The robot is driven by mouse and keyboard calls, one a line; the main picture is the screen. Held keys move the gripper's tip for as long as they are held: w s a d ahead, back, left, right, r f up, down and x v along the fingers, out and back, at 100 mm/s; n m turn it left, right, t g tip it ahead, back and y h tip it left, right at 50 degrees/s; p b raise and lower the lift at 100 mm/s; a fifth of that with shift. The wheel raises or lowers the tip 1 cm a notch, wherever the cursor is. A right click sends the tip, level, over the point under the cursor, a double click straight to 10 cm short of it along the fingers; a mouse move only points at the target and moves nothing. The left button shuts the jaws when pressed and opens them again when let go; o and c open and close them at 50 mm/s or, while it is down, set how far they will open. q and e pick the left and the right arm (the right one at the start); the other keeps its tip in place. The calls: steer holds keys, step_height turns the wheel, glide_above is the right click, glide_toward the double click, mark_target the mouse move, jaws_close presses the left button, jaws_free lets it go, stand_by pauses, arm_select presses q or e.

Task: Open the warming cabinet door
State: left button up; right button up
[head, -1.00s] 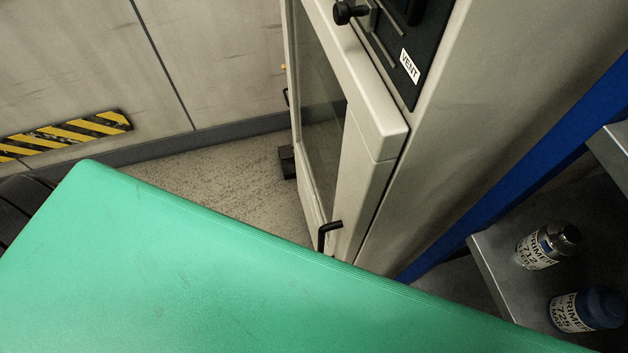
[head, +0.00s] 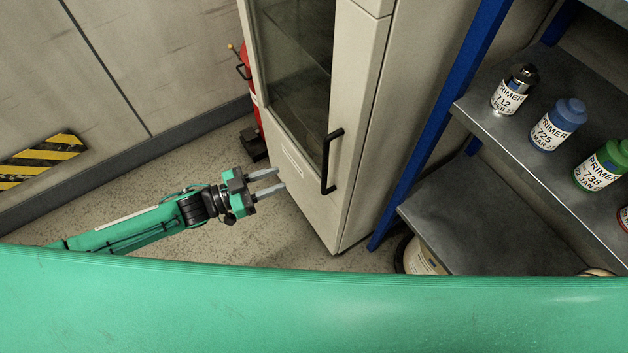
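The warming cabinet (head: 408,85) stands upright in the middle of the head view. Its pale door (head: 352,90) with a dark glass window (head: 300,60) looks closed. A black bar handle (head: 328,162) is fixed near the door's right edge. My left gripper (head: 277,184) is to the left of the handle, apart from it, in front of the lower part of the door in the picture. Its two grey fingers are spread with nothing between them and point right. My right gripper is not in view.
A blue-framed shelf rack (head: 440,115) stands right of the cabinet, holding a primer 712 bottle (head: 514,90), a blue-capped bottle (head: 557,125) and a green bottle (head: 602,166). A red extinguisher (head: 254,100) stands left of the cabinet. Floor (head: 150,180) shows around my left arm.

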mark_target(325, 163)
arm_select(q)
steer(key=p+x, duration=0.1)
steer(key=x, duration=0.3)
steer(key=p+x, duration=0.1)
steer(key=x, duration=0.4)
steer(key=p+x, duration=0.1)
steer(key=x, duration=0.4)
steer(key=shift+s+d+r+p, duration=0.1)
steer(key=shift+s+r+p, duration=0.1)
steer(key=shift+s+p, duration=0.15)
jaws_close()
